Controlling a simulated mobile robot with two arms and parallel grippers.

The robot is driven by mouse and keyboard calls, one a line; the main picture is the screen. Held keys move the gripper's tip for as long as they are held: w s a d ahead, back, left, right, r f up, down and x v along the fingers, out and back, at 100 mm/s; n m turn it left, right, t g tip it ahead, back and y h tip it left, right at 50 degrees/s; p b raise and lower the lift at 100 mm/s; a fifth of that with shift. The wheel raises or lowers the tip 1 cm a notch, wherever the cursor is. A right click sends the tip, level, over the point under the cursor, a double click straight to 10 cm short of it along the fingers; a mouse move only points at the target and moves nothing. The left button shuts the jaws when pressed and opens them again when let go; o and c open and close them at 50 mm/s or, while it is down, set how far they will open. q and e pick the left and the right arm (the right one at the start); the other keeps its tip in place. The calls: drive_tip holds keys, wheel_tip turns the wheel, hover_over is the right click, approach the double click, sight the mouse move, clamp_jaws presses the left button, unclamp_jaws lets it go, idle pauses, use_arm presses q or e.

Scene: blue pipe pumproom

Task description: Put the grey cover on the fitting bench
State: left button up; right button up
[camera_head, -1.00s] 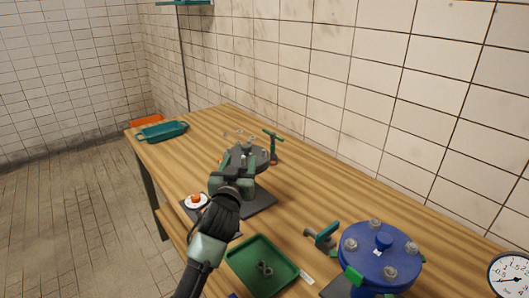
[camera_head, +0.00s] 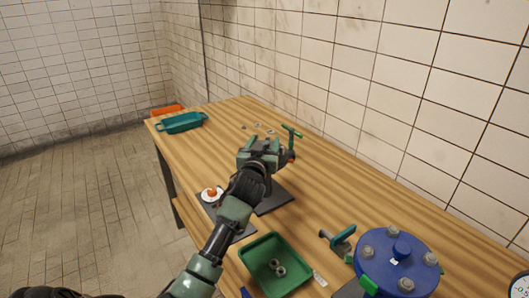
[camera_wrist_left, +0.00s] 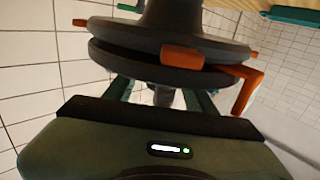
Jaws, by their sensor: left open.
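The grey cover (camera_wrist_left: 125,63) shows in the left wrist view as a dark round disc against a second dark disc (camera_wrist_left: 115,32), with orange parts at the rim. A short stem (camera_wrist_left: 165,97) sticks out from its middle. My left gripper (camera_head: 262,150) is open over the stand on the wooden bench (camera_head: 335,195). In the left wrist view its fingers (camera_wrist_left: 160,95) stand on either side of the stem; whether they touch it I cannot tell. In the head view the gripper hides most of the cover. My right gripper is not in view.
A blue bolted flange (camera_head: 385,272) stands at the front right beside a green-handled clamp (camera_head: 340,238). A green tray (camera_head: 258,252) holds small rings. A tiled wall runs behind.

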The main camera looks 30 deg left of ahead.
use_arm(q)
clamp_jaws()
drive_tip(key=shift+r, duration=0.15)
